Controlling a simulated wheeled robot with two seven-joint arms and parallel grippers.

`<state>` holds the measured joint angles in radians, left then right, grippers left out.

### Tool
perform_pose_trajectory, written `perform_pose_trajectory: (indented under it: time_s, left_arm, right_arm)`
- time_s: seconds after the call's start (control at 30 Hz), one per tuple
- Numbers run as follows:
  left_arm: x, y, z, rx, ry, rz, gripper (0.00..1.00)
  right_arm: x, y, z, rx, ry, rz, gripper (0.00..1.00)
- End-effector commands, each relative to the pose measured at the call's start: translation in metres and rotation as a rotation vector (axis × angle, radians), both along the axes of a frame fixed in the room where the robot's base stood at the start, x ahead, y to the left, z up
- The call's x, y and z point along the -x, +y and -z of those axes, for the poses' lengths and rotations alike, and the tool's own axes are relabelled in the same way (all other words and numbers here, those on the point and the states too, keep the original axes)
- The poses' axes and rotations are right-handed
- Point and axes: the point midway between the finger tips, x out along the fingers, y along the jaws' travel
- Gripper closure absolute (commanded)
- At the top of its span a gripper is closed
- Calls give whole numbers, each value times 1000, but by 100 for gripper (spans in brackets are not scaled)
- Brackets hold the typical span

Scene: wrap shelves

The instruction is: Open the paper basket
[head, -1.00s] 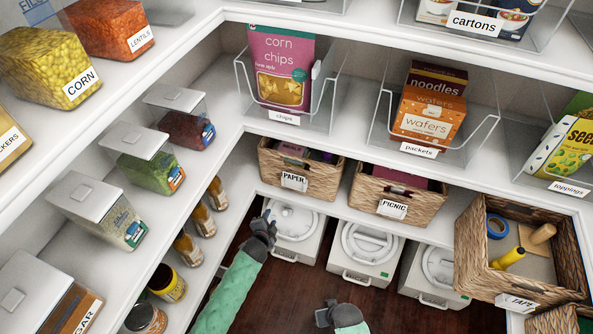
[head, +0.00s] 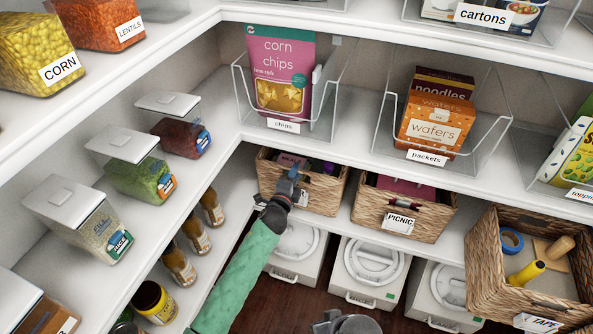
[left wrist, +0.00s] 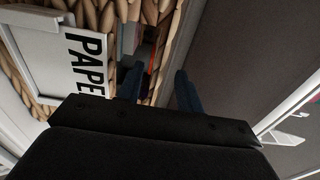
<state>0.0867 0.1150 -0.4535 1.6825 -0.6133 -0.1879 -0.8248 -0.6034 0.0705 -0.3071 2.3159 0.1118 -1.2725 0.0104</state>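The paper basket (head: 325,190) is a woven basket on the low shelf at the back, left of the picnic basket. There the left gripper's two dark blue fingers (left wrist: 160,85) stand apart, beside the basket's front near a dark opening in the weave. Whether they touch it is unclear. My right gripper (head: 345,322) is low at the bottom edge, its fingers unclear.
The picnic basket (head: 425,215) stands right of the paper basket. The tape basket (head: 480,285) juts out further right. White lidded bins (head: 370,262) stand below. The shelf edge with the chips bin (head: 290,124) is above. Bottles (head: 180,264) line the left shelf.

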Motion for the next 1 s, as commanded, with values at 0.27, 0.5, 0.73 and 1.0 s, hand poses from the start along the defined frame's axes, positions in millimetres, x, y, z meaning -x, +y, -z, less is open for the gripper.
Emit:
perform_pose_trajectory:
  time_s: [0.27, 0.5, 0.73, 1.0]
  left_arm:
    - [-20, -7, 1, 1, 1, 0, 64]
    - [-22, -7, 1, 1, 1, 0, 64]
    - [-22, -7, 1, 1, 1, 0, 100]
    - [-21, -7, 1, 1, 1, 0, 100]
  right_arm:
    - [2, -1, -9, 3, 10, -4, 100]
    - [3, -1, -9, 2, 11, -4, 100]
    - [3, -1, -9, 3, 11, -4, 100]
    - [3, -1, -10, 3, 10, -4, 100]
